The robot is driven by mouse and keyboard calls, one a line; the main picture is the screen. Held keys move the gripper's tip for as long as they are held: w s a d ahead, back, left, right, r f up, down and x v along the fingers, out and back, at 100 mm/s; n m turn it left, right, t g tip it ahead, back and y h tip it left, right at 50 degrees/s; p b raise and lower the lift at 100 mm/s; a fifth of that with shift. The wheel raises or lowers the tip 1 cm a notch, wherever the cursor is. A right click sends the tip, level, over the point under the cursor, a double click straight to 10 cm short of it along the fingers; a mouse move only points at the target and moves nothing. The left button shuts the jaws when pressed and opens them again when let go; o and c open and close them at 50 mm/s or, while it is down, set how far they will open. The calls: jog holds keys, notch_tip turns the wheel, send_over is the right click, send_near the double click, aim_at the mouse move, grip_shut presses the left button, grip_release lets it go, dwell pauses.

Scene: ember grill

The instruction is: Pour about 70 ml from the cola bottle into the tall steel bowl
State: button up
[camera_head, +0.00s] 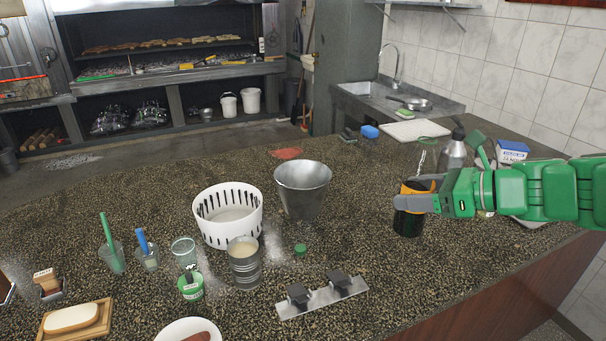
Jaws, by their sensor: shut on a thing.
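My gripper (418,202) is shut on the cola bottle (408,224), at the right of the counter. The bottle looks dark at the bottom, with an orange band partly hidden by the fingers and what seems a clear neck above. It is about upright. I cannot tell whether its base touches the counter. The tall steel bowl (303,192) stands on the counter, left of the bottle and apart from it. Its inner bottom is hidden.
A white slotted basket (228,222) and a ribbed can (244,268) stand left of the bowl. A small green cap (300,249) and a metal strip with dark clips (322,298) lie in front. A steel flask (454,155) stands behind my gripper. The counter between bowl and bottle is clear.

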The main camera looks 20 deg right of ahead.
jog(key=w+a, duration=0.3)
jog(key=w, duration=1.8)
jog(key=w+a, duration=1.4)
jog(key=w, duration=0.2)
jog(key=shift+s+f, duration=0.1)
jog(key=shift+f, duration=2.4)
jog(key=shift+a+f, duration=0.1)
jog(key=shift+f, duration=0.05)
